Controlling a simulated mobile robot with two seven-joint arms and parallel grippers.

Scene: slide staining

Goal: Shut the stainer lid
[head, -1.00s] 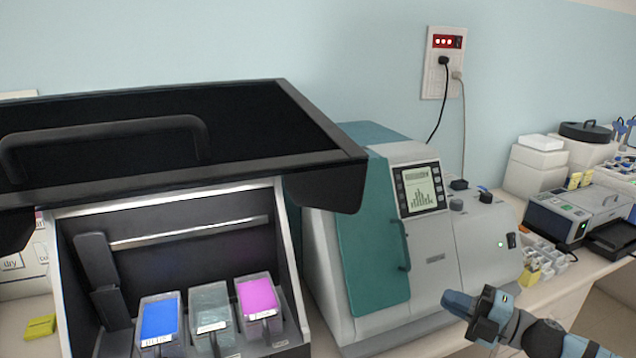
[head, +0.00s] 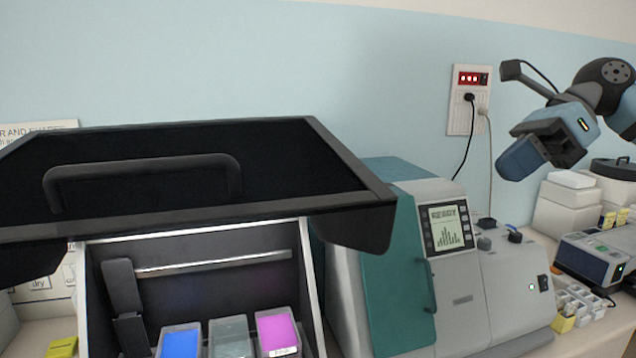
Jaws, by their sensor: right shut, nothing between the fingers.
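The stainer lid (head: 355,180) is black with a bar handle (head: 140,165) and stands raised over the stainer. Beneath it the stainer's open bay (head: 210,280) shows a blue (head: 181,343), a clear grey (head: 229,338) and a magenta (head: 277,331) container. My right gripper (head: 510,170) is shut and empty. It is up in the air at the right, in front of the wall and well to the right of the lid, touching nothing. My left gripper is out of view.
A grey and teal machine (head: 470,275) with a screen stands right of the stainer. A wall socket (head: 469,100) with plugged cables is behind it. White boxes (head: 565,205) and a small device (head: 590,260) stand farther right.

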